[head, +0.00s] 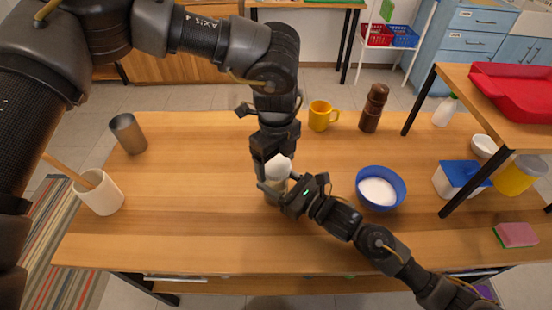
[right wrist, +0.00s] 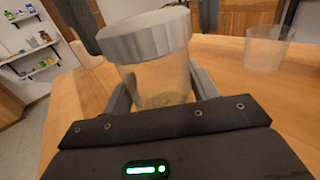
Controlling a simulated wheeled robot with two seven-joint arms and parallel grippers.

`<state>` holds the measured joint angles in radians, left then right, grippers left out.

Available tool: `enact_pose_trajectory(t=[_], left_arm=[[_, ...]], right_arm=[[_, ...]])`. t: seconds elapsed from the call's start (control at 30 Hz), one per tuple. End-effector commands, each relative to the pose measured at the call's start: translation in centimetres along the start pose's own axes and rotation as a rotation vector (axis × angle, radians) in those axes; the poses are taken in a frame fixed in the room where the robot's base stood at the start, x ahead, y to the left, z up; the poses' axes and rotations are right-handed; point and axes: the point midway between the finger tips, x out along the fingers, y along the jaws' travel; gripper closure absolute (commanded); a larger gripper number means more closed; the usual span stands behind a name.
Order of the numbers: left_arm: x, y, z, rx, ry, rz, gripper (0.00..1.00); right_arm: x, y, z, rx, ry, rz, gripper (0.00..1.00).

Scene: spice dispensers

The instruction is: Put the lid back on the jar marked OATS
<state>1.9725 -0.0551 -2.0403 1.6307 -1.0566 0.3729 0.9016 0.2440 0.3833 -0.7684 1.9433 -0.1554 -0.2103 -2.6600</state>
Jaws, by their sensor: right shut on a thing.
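A clear glass jar (head: 274,194) stands upright on the wooden table, with pale contents low inside; it also shows in the right wrist view (right wrist: 160,85). I see no readable OATS marking. A pale grey round lid (head: 278,167) is at the jar's mouth; in the right wrist view the lid (right wrist: 150,36) covers the top. I cannot tell whether it is fully seated. My right gripper (head: 281,187) is shut on the jar, one finger on each side. My left gripper (head: 273,154) is directly at the lid from behind and above; its fingertips are partly hidden, so its grip is unclear.
A blue bowl (head: 388,178) with white contents stands right of the jar. A yellow mug (head: 321,116) and brown mill (head: 374,108) stand behind. A grey tumbler (head: 128,134) and white crock (head: 100,194) are at left. A raised shelf (head: 497,108) stands at right. The table's left middle is clear.

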Motion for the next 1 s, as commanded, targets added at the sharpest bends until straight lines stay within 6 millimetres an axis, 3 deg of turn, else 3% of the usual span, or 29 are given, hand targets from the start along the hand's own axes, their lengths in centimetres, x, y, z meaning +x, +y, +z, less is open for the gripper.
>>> enact_pose_trajectory(t=[0.03,0.3,0.47,0.57,1.0], left_arm=[[-0.02,0.0,0.0,0.0,0.0,0.0,0.29],[-0.04,-0.01,0.01,0.0,0.0,0.0,0.62],[-0.02,0.01,0.02,0.075,0.0,0.0,0.63],[-0.01,0.01,0.02,0.256,0.001,0.0,0.63],[0.05,0.0,0.07,1.35,-0.001,0.0,0.63]], right_arm=[[0.0,-0.02,0.01,0.0,0.0,-0.001,1.0],[0.0,-0.02,0.01,0.0,0.0,0.0,1.0],[0.0,-0.02,0.01,0.0,0.0,0.0,1.0],[0.0,-0.02,0.01,0.0,0.0,0.0,1.0],[-0.01,-0.01,0.01,0.0,0.0,0.0,1.0]])
